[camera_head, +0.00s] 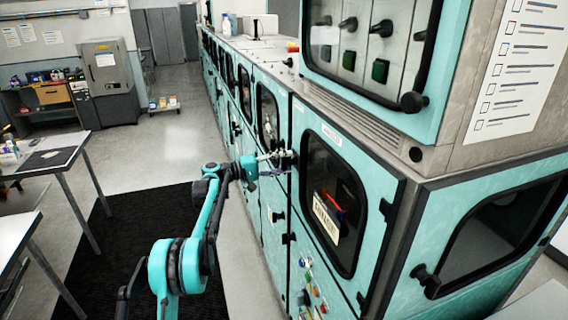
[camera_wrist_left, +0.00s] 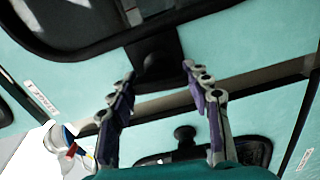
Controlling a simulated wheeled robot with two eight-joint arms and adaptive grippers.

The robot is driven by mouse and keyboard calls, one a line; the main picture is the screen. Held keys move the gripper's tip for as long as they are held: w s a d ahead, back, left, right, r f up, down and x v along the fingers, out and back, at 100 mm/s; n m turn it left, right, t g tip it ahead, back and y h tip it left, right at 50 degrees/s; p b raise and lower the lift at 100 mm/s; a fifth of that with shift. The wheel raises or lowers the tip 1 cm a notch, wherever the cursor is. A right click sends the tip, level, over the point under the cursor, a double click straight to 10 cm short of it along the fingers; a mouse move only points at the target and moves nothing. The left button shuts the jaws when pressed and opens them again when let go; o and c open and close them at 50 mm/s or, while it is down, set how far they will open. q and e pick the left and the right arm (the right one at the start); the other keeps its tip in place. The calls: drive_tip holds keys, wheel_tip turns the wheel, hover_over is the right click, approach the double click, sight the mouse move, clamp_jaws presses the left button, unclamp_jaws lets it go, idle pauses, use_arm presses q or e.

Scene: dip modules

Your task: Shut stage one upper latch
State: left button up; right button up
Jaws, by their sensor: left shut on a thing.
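My left gripper (camera_head: 274,160) is at the teal machine front, at the edge of a door with a dark window. In the left wrist view its two fingers (camera_wrist_left: 159,70) stand on either side of a black latch (camera_wrist_left: 155,58) beside a dark window frame. The gripper is shut on this latch, though a gap shows around it from this angle. The latch is partly hidden by the gripper in the head view. I cannot tell whether the latch is fully turned. My right gripper is not in view.
The machine's near door (camera_head: 312,120) has a window with a hanging tag (camera_head: 326,219). Coloured buttons (camera_head: 313,291) sit lower on the front. Another black knob (camera_wrist_left: 184,133) shows in the wrist view. A black mat (camera_head: 125,250) and tables (camera_head: 60,160) lie left; the aisle is free.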

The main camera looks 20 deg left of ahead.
use_arm(q)
drive_tip(key=shift+n, duration=0.6)
drive_tip(key=o, duration=1.2)
drive_tip(key=shift+w, duration=0.1)
drive_tip(key=shift+a, duration=0.1)
drive_tip(key=v, duration=1.2)
